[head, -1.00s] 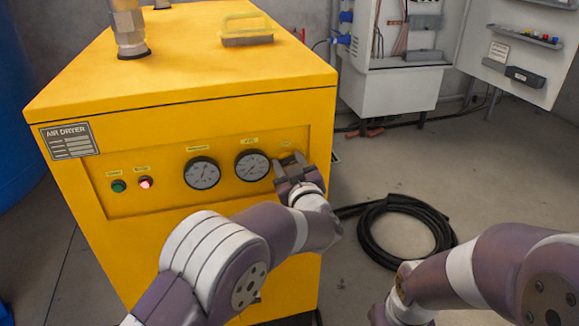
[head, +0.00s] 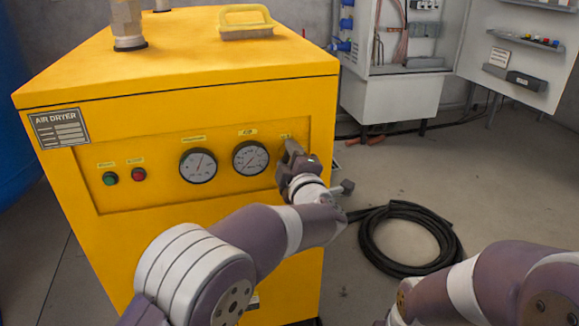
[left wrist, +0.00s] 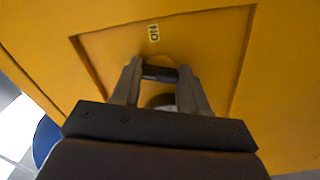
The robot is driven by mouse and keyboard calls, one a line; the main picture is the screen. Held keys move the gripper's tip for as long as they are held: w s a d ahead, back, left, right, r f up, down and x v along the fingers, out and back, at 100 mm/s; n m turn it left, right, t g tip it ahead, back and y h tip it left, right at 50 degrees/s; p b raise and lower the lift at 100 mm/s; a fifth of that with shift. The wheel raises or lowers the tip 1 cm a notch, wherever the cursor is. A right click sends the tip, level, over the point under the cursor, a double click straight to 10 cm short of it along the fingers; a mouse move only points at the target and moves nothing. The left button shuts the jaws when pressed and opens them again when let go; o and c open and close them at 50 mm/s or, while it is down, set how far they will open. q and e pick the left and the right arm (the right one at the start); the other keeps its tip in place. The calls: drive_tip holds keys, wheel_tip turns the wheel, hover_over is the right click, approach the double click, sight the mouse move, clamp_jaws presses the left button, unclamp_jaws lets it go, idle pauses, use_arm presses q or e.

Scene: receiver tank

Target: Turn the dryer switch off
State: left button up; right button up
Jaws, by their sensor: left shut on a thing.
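The yellow air dryer (head: 170,255) fills the left and middle of the head view. Its recessed front panel (head: 120,205) carries two gauges, a green lamp (head: 110,178) and a red lamp (head: 139,175) that looks unlit. My left gripper (head: 288,152) is at the panel's right end and hides the switch there. In the left wrist view, its fingers (left wrist: 160,76) are shut on the black switch handle (left wrist: 160,73), which lies across between them. An "ON" label (left wrist: 154,32) shows turned sideways beside the switch. My right gripper is outside the view; only its arm shows at lower right.
A yellow handle-like block (head: 246,32) and metal pipes (head: 128,25) stand on the dryer's top. A black coiled hose (head: 372,245) lies on the floor to the right. An open electrical cabinet (head: 390,100) stands behind.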

use_arm(q)
drive_tip(key=shift+f+n+b, duration=0.1)
drive_tip(key=shift+n+b, duration=1.3)
drive_tip(key=shift+n, duration=0.6)
drive_tip(key=o, duration=0.8)
drive_tip(key=p+v, duration=0.3)
drive_tip(key=v, duration=0.9)
drive_tip(key=shift+s+d, duration=0.1)
drive_tip(key=shift+s, duration=0.25)
